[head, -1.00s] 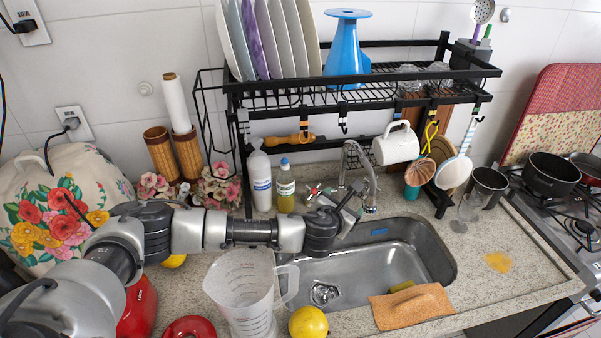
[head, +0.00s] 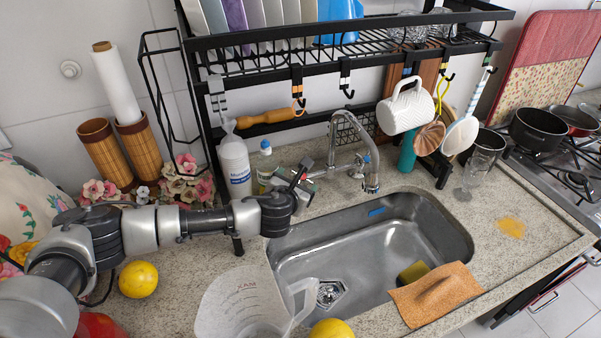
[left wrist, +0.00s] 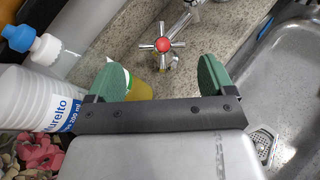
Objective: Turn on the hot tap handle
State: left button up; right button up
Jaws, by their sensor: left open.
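The hot tap handle (left wrist: 163,44) is a metal cross with a red centre, seen clearly in the left wrist view. My left gripper (left wrist: 160,70) has green fingers spread apart and empty. In that view the handle appears just beyond the fingertips, roughly centred between them, with no contact visible. In the head view my left gripper (head: 302,186) is at the back left of the sink and largely covers the hot handle. The curved metal tap (head: 338,124) stands to its right, with a blue-marked handle (head: 366,159). My right gripper is not in view.
A white bottle (head: 235,168) and a small blue-capped bottle (head: 265,149) stand close to the left of my gripper. The black rack (head: 345,62) hangs overhead with a white mug (head: 405,108). The sink basin (head: 400,240) is open below; a clear jug (head: 225,300) stands in front.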

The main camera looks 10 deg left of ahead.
aim_at(302, 177)
pick_arm(q)
jog(key=x, duration=0.9)
jog(key=shift+r, duration=0.1)
jog(key=shift+w+d+f, duration=0.1)
jog(key=shift+w+f, duration=0.1)
jog(key=shift+w, duration=0.5)
jog(key=shift+c, duration=0.2)
jog(key=c, duration=0.5)
jog(key=shift+c, duration=0.2)
